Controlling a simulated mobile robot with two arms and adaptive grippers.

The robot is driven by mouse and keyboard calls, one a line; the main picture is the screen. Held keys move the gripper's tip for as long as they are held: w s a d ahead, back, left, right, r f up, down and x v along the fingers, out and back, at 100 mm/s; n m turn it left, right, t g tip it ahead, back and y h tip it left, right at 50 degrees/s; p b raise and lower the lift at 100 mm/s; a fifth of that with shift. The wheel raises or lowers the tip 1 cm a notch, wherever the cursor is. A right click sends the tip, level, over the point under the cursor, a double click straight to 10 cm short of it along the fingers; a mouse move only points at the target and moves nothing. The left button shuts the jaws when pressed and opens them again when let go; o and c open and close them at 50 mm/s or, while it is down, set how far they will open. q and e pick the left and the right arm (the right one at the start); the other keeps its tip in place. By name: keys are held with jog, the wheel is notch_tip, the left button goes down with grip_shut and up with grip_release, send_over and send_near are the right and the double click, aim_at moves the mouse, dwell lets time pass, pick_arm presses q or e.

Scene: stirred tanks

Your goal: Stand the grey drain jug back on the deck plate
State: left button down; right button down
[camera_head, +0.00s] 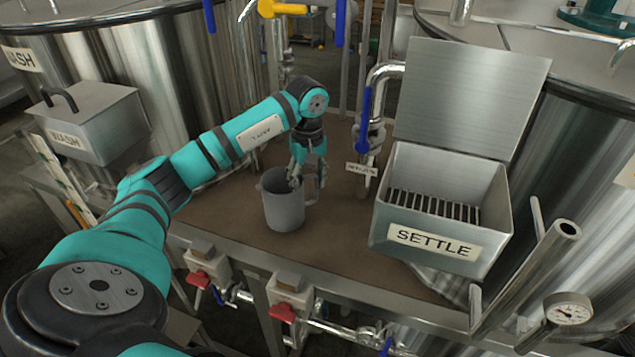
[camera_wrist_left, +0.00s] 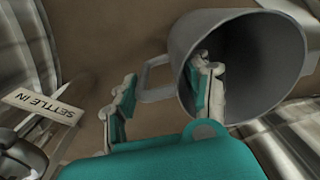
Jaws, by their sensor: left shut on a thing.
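The grey drain jug (camera_head: 284,210) is upright over the brown deck plate (camera_head: 225,210), between the wash tank and the settle box. I cannot tell whether its base touches the plate. Its handle faces right in the head view. My left gripper (camera_head: 308,178) reaches down from above at the jug's handle side. In the left wrist view the jug (camera_wrist_left: 240,60) shows its dark open mouth. There, one finger of my left gripper (camera_wrist_left: 165,75) is at the rim and the other lies beyond the handle, which is between them. My right gripper is out of view.
The open settle box (camera_head: 432,242), with a grating inside, stands to the right. A pipe with a blue-handled valve (camera_head: 366,110) rises behind the jug. The wash box (camera_head: 90,125) is at left. Red valve handles (camera_head: 283,312) sit below the front edge. Deck left of the jug is clear.

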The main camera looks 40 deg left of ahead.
pick_arm(q)
jog(key=shift+w+d+f+p, duration=0.25)
jog(key=shift+d+f+p, duration=0.1)
jog(key=shift+d+p, duration=0.2)
jog(key=shift+w+d+f+p, duration=0.2)
jog(key=shift+d+f+p, duration=0.2)
jog(key=shift+d, duration=0.25)
jog(key=shift+s+a, duration=0.1)
jog(key=shift+f, duration=0.1)
jog(key=c, duration=0.6)
grip_release()
